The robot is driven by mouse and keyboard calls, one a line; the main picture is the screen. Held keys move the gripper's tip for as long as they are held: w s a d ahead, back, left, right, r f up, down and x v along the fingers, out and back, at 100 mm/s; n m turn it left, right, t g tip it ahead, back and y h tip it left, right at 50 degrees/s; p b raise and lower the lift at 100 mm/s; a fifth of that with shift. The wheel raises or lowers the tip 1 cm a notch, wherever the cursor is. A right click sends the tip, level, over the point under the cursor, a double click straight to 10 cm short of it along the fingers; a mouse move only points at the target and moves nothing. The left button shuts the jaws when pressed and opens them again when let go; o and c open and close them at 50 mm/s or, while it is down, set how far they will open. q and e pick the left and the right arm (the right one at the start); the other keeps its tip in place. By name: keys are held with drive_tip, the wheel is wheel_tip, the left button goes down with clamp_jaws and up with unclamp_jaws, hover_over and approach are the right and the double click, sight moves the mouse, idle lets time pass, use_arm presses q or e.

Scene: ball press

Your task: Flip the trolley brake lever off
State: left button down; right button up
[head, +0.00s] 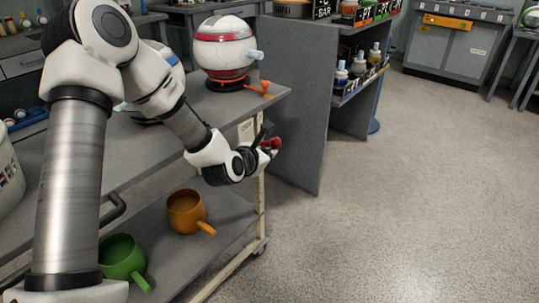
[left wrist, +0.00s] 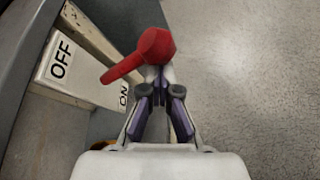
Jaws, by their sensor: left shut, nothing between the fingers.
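The red brake lever (left wrist: 155,45) shows in the left wrist view just beyond my left gripper (left wrist: 160,78). Its thick round end is to the upper right, and a thinner part runs down left towards the ON end of the white label plate (left wrist: 68,58). OFF is at the plate's upper end. The lever also shows in the head view (head: 273,143), beside the trolley's corner. My left gripper (head: 266,148) is shut and empty, its fingertips close to the lever; I cannot tell whether they touch. My right gripper is not in view.
The grey trolley (head: 150,160) carries a white and red ball device (head: 225,48) on top. An orange mug (head: 187,211) and a green mug (head: 121,256) stand on its lower shelf. A grey shelf unit (head: 290,100) stands behind. The floor to the right is clear.

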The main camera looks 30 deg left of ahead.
use_arm(q)
drive_tip(key=shift+r, duration=0.25)
drive_tip(key=shift+w+a+f, duration=0.1)
